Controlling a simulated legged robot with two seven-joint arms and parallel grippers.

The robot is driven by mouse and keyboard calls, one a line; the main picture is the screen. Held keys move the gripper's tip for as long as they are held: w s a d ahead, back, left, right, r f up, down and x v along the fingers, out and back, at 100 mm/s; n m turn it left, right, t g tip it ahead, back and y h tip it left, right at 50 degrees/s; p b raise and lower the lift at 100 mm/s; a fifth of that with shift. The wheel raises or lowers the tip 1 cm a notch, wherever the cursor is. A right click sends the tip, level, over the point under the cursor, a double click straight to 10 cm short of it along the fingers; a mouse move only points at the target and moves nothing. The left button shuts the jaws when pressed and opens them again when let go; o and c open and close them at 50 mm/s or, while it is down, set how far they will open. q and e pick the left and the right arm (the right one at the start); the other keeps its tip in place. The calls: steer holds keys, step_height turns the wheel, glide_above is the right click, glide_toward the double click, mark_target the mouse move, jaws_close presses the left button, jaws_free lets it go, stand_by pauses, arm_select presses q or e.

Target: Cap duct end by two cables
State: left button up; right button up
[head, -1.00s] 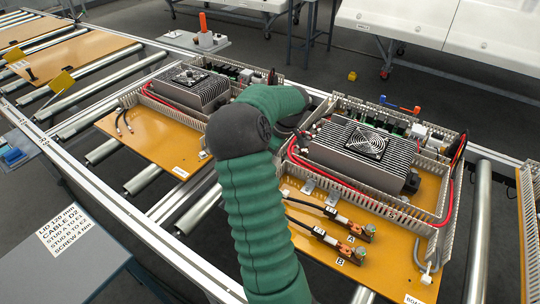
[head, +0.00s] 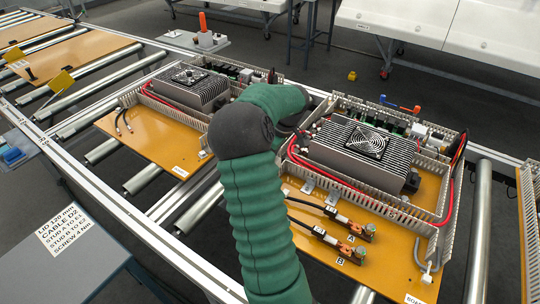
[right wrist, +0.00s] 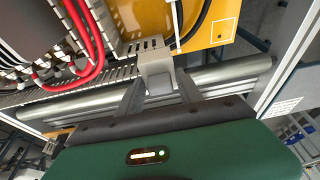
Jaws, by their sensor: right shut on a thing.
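In the right wrist view, my right gripper (right wrist: 158,92) is shut on a small light grey piece (right wrist: 156,62), which looks like the end cap. The piece is at the end of a slotted grey duct (right wrist: 110,75); I cannot tell whether it touches or is seated. Two red cables (right wrist: 90,45) curve into the duct to the left, and a black cable (right wrist: 198,22) shows above right. In the head view, my green arm hides the gripper, the piece and that duct end. My left gripper is not in view.
The near orange board (head: 398,262) carries a finned unit (head: 350,150), slotted ducts (head: 385,208) and two black cables ending at lugs A and B (head: 336,236). A second board (head: 140,150) lies left. Metal rollers (head: 480,225) and a rail (head: 120,200) surround them.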

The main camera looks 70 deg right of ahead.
steer(key=shift+b, duration=0.35)
stand_by(0.5)
steer(key=shift+f, duration=0.15)
steer(key=shift+f+b, duration=0.3)
steer(key=shift+b, duration=0.05)
steer(key=shift+f+b, duration=1.45)
steer(key=shift+f, duration=0.1)
steer(key=o, duration=1.4)
steer(key=shift+a+r, duration=0.1)
steer(key=shift+a, duration=0.05)
